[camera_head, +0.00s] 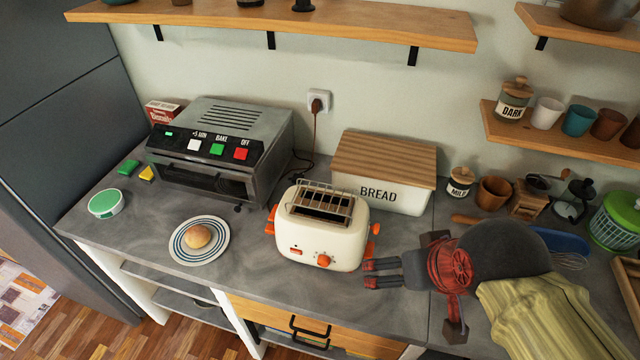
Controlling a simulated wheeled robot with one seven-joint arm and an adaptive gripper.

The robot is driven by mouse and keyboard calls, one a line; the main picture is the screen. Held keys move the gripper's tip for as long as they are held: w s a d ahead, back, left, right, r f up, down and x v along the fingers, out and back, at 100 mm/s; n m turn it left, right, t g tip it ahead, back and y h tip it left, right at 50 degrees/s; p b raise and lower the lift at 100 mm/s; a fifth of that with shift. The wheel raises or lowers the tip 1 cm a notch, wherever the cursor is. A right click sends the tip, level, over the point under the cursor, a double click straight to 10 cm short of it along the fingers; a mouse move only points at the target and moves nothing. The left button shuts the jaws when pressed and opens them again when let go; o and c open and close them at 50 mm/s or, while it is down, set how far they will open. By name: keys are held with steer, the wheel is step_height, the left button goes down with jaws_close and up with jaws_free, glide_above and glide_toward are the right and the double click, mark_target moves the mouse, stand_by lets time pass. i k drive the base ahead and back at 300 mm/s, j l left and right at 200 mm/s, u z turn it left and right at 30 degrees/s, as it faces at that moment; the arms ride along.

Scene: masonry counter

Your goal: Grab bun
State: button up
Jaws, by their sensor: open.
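A round light-brown bun (197,237) lies on a white plate with blue rings (217,250), on the grey counter to the left of the toaster. My gripper (368,274) is at the right, just beside the toaster's right side, with its fingers pointing left. It is open and nothing shows between its fingers. The toaster stands between it and the bun.
The cream toaster (330,234) has orange knobs. Behind stand a toaster oven (222,135) and a bread box (385,190). A green-lidded tin (105,204) is left of the plate. Counter (150,250) around the plate is bare. Wooden shelves (290,24) hang above.

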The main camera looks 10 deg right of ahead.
mark_target(196, 237)
steer(key=u, duration=1.25)
steer(key=i+j, duration=0.2)
steer(key=j, duration=0.15)
steer(key=i+j+z, duration=0.15)
steer(key=i+j, duration=0.2)
steer(key=j, duration=0.3)
steer(key=i+j+z, duration=0.1)
steer(key=j, duration=0.3)
steer(key=i+l, duration=0.05)
steer(key=i, duration=0.05)
